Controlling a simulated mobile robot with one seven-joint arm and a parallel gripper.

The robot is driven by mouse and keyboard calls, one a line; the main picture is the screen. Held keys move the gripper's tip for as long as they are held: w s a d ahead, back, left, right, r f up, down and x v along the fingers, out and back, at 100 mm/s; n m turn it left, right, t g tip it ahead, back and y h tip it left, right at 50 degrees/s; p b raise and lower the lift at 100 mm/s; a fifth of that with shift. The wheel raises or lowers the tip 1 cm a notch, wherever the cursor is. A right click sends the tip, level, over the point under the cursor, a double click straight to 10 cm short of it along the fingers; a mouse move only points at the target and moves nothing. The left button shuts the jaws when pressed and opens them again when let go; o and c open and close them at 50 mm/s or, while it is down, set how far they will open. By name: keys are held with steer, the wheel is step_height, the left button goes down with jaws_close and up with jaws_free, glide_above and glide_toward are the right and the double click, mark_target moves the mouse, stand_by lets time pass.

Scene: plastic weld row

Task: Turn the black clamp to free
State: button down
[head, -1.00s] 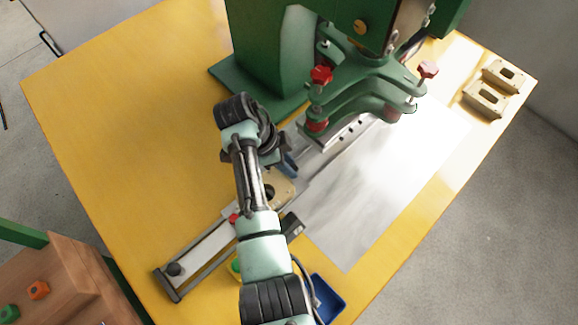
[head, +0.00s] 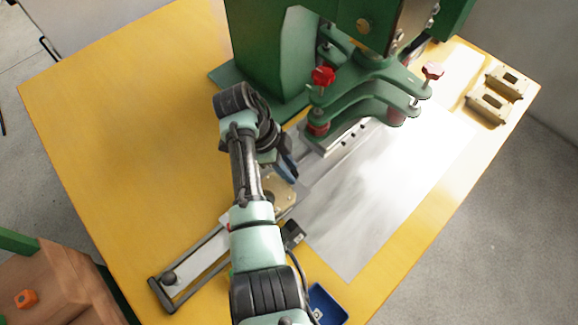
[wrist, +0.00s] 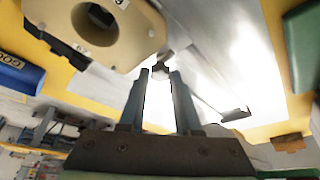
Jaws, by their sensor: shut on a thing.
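My gripper (wrist: 160,73) shows in the wrist view with its two blue-grey fingers on either side of a small dark piece, which I take for the black clamp (wrist: 160,67). The fingers are shut on it at their tips. In the head view my gripper (head: 290,168) is beside the metal rail, left of the press. The clamp is hidden there behind my gripper and arm. A tan block with a round hole (wrist: 125,40) lies close by, at the upper left of the wrist view; my arm partly covers it in the head view (head: 285,197).
The green press (head: 270,60) with red knobs (head: 323,76) stands just beyond my gripper. Tan blocks (head: 488,106) lie at the far right. A blue bin (head: 328,305) is at the near edge. The yellow table (head: 130,120) is clear on the left.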

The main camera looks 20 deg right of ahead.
steer(key=c, duration=0.9)
jaws_free()
steer(key=p+v, duration=0.2)
steer(key=v, duration=1.1)
